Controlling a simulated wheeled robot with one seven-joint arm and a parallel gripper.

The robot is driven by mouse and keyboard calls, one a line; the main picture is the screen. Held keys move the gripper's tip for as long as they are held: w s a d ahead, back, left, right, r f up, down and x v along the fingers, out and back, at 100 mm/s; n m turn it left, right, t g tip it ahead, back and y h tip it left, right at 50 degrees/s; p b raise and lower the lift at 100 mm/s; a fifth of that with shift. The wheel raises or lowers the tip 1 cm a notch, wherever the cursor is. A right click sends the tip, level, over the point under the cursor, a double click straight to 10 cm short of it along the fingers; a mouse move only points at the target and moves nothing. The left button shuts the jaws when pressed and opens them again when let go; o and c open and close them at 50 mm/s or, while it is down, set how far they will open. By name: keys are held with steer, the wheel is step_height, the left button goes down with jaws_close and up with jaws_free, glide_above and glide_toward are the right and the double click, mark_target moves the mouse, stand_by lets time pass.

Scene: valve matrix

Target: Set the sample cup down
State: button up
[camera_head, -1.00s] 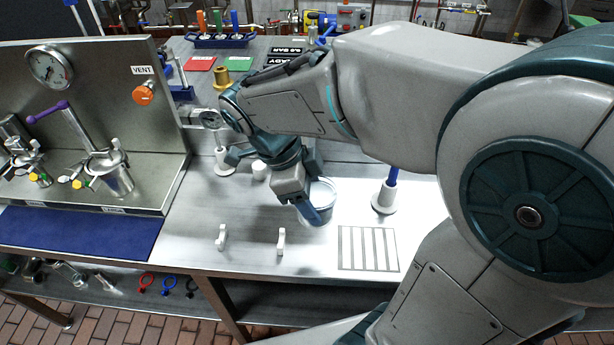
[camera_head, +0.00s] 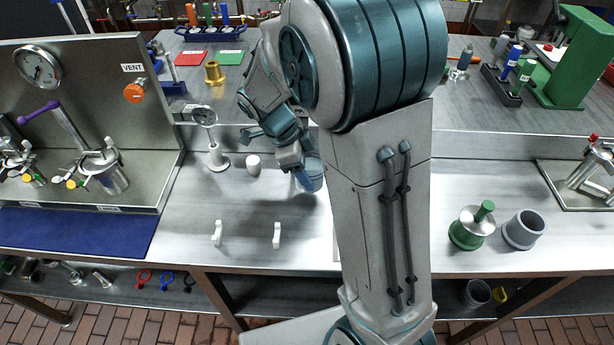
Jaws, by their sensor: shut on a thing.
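The sample cup (camera_head: 314,173) is a grey, round, open cup above the middle of the steel bench. It is partly hidden by my gripper and my arm. My gripper (camera_head: 307,180) points down at the cup and is shut on it at its near left side. The cup looks about upright. I cannot tell whether its base touches the bench or hangs just above it.
A small white cylinder (camera_head: 254,165) and a gauge on a stand (camera_head: 216,150) stand left of the cup. Two white hooks (camera_head: 217,234) (camera_head: 277,235) are near the front edge.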

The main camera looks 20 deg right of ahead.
steer(key=shift+f, duration=1.75)
steer(key=shift+f, duration=0.1)
steer(key=o, duration=1.2)
steer(key=v, duration=1.2)
steer(key=s+d+n+t+y, duration=0.2)
steer(key=s+n, duration=0.6)
steer(key=n, duration=0.2)
steer(key=s+d+r+n+t+y, duration=0.1)
steer(key=s+d+n+t+y, duration=0.1)
steer(key=s+n, duration=0.5)
steer(key=d+n, duration=0.1)
steer(key=n, duration=0.3)
steer(key=shift+s+y, duration=0.3)
steer(key=shift+s, duration=0.1)
